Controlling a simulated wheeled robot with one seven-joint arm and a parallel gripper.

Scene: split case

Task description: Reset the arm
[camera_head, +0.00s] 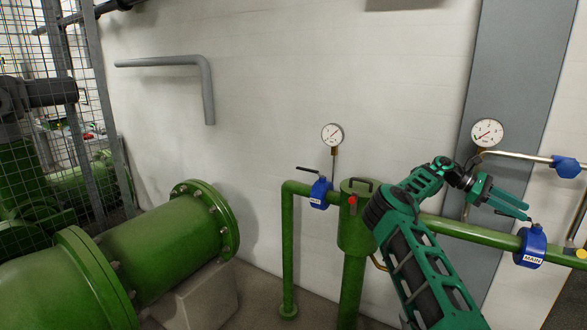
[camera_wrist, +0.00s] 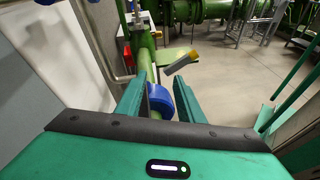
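My arm reaches in from the lower right of the head view, in green and black. My gripper (camera_head: 528,212) is at the right, just above the blue valve labelled MAIN (camera_head: 531,249) on the green pipe. In the wrist view the two green fingers of my gripper (camera_wrist: 160,98) stand apart. The blue valve (camera_wrist: 157,103) shows in the gap between them, beyond the fingers. I see no contact with it. A lever with a yellow end (camera_wrist: 183,62) lies past the valve. Nothing is seen held.
A green upright pipe (camera_head: 352,265) stands left of my arm, with a second blue valve (camera_head: 320,193) and a gauge (camera_head: 332,135). Another gauge (camera_head: 487,133) is behind my gripper. Large green flanged piping (camera_head: 160,240) fills the lower left. Open floor (camera_wrist: 235,75) shows in the wrist view.

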